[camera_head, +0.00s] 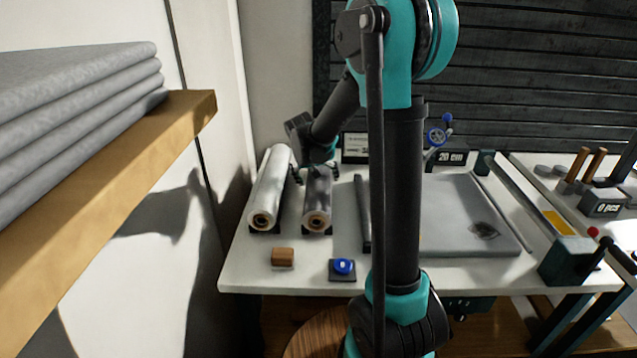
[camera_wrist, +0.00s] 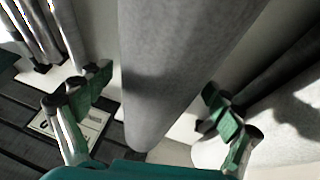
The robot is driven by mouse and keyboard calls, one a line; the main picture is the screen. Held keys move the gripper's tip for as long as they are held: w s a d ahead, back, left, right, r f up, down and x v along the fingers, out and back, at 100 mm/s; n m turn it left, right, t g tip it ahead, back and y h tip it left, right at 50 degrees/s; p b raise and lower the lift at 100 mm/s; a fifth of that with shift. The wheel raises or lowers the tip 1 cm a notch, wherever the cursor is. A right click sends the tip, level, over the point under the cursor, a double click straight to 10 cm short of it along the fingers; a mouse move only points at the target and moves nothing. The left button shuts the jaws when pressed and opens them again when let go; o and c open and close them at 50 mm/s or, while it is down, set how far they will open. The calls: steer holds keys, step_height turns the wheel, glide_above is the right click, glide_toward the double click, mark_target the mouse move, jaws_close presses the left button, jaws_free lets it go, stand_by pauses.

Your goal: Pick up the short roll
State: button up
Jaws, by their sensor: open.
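The short roll (camera_head: 318,190) is grey with a brown core at its near end. It lies on dark supports on the white table, to the right of a longer, paler roll (camera_head: 268,190). My gripper (camera_head: 315,172) is over the far part of the short roll. In the wrist view the short roll (camera_wrist: 180,70) runs between the two green-tipped fingers of my gripper (camera_wrist: 158,108), one on each side. The fingers stand apart with gaps to the roll, and I cannot tell any contact. My arm hides part of the table.
The longer roll lies close on the left. A dark bar (camera_head: 362,212) lies to the right, then a grey board (camera_head: 465,222). A sign (camera_head: 355,148) stands behind. A wooden block (camera_head: 283,257) and a blue button (camera_head: 343,267) are in front. A shelf with folded grey cloth (camera_head: 80,85) is at left.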

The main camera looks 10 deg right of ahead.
steer(key=c, duration=1.7)
steer(key=shift+r, duration=0.15)
